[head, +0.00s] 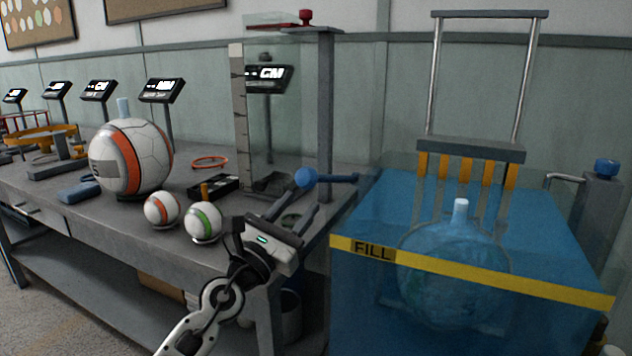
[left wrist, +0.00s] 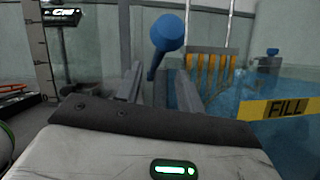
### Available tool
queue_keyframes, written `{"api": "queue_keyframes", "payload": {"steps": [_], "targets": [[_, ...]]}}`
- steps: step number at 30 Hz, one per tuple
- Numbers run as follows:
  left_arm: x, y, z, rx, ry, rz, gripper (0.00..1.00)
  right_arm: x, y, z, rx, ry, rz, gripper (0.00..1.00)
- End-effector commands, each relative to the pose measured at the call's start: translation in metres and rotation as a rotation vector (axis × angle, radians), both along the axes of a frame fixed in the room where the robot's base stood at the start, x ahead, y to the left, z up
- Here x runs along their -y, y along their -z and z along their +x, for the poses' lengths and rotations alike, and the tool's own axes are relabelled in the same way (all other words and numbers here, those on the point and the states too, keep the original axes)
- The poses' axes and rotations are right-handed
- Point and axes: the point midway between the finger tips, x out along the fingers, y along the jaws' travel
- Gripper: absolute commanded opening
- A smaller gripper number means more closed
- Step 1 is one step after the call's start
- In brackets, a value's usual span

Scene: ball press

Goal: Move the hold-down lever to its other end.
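Whether a finger touches the rod cannot be told. My right gripper is not in view.
The blue water tank (head: 460,268) holds a submerged ball under a rack with orange prongs (head: 465,168). The grey bench (head: 70,205) at left bears several balls, displays and a clear upright box (head: 285,110). A blue-capped post (head: 603,200) stands at right.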

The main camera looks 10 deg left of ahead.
Motion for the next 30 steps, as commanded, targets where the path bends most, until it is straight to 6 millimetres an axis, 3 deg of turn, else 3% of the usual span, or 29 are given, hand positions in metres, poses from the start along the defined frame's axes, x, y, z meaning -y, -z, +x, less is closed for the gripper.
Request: {"api": "queue_keyframes", "payload": {"steps": [3,9,14,23,27,30], "targets": [[0.011,-0.009,0.022,0.002,0.0,-0.004,0.38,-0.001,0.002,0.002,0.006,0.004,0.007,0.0],[0.023,-0.02,0.047,0.001,0.0,-0.002,0.38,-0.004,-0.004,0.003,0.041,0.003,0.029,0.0],[0.027,-0.024,0.056,0.0,0.001,-0.002,0.38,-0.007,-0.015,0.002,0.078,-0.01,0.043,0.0],[0.028,-0.026,0.057,-0.001,0.001,-0.002,0.38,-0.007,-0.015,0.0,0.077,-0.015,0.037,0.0],[0.028,-0.026,0.057,-0.001,0.0,-0.002,0.02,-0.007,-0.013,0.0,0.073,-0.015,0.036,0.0],[0.028,-0.026,0.057,-0.001,0.001,-0.002,0.0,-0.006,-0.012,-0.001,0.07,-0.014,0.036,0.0]]}}
